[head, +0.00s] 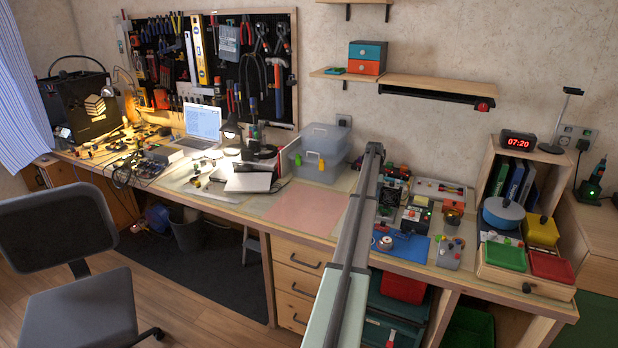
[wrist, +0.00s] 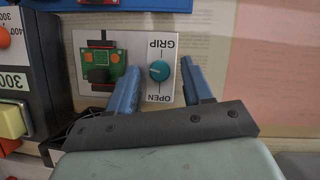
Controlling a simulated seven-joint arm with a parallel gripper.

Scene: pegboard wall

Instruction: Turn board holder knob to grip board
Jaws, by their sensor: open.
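The board holder (wrist: 136,48) is a pale panel in the wrist view. Its round teal knob (wrist: 160,71) sits between the printed words GRIP and OPEN. A small green and red circuit board (wrist: 92,60) is at the holder's left part, with dark jaw pieces by it. My gripper (wrist: 160,68) is open. Its two blue fingers appear on either side of the knob, with visible gaps; I cannot tell their height above it. In the head view my arm crosses the bench, and I cannot make out the holder or fingertips there.
A dark unit (wrist: 40,72) with temperature labels stands close to the holder's left in the wrist view. A pink mat (head: 308,207) lies left of my arm in the head view. Stacked clear bins (head: 320,150) stand behind it. Several small devices crowd the bench to the right.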

